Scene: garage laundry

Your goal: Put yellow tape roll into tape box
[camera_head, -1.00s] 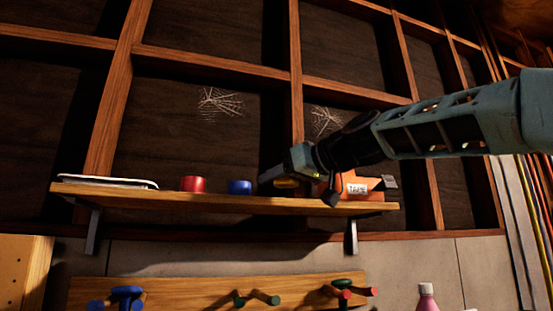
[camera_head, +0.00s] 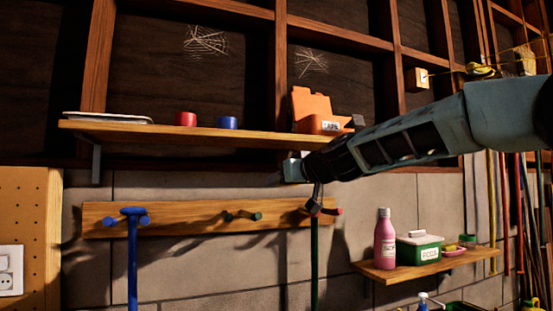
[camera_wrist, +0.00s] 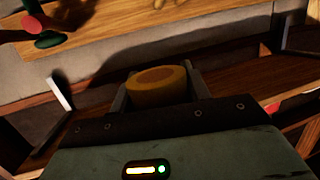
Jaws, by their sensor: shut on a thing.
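The yellow tape roll (camera_wrist: 158,86) sits between the two fingers of my gripper (camera_wrist: 158,90) in the wrist view, and the gripper is shut on it. In the head view my gripper (camera_head: 288,170) appears just below the shelf's front edge, lower than the tape box, and the roll cannot be made out there. The orange tape box (camera_head: 316,112), with a white TAPE label, stands at the right end of the wooden shelf (camera_head: 180,134). The inside of the box is hidden from this angle.
A red roll (camera_head: 185,119) and a blue roll (camera_head: 227,122) stand on the shelf left of the box. A peg rail (camera_head: 190,217) runs below. A lower shelf (camera_head: 440,262) at right holds a pink bottle (camera_head: 384,240) and a green-and-white box (camera_head: 419,250).

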